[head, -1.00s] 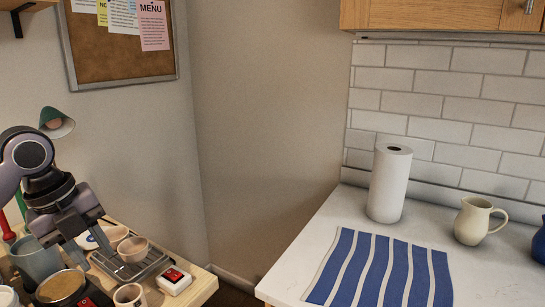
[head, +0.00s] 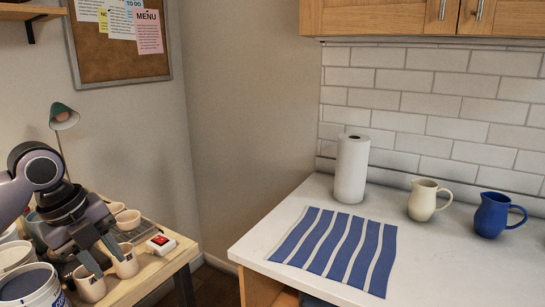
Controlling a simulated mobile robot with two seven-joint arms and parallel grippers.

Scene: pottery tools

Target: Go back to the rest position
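My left gripper (head: 106,264) is at the lower left, over the wooden table. Its two fingers point down and stand apart, with nothing visibly held between them. A pale cup (head: 127,262) shows beside the right fingertip and another cup (head: 90,284) shows below the left one; I cannot tell whether the fingers touch them. More cups (head: 128,219) sit behind the gripper on a dark tray, which the gripper partly hides. My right gripper is not in view.
Buckets (head: 30,284) crowd the table's left side. A white box with a red switch (head: 161,244) is near its right edge. Right of a floor gap, the white counter (head: 420,260) holds a striped cloth (head: 335,248), paper roll (head: 351,168), cream pitcher (head: 424,200) and blue pitcher (head: 494,215).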

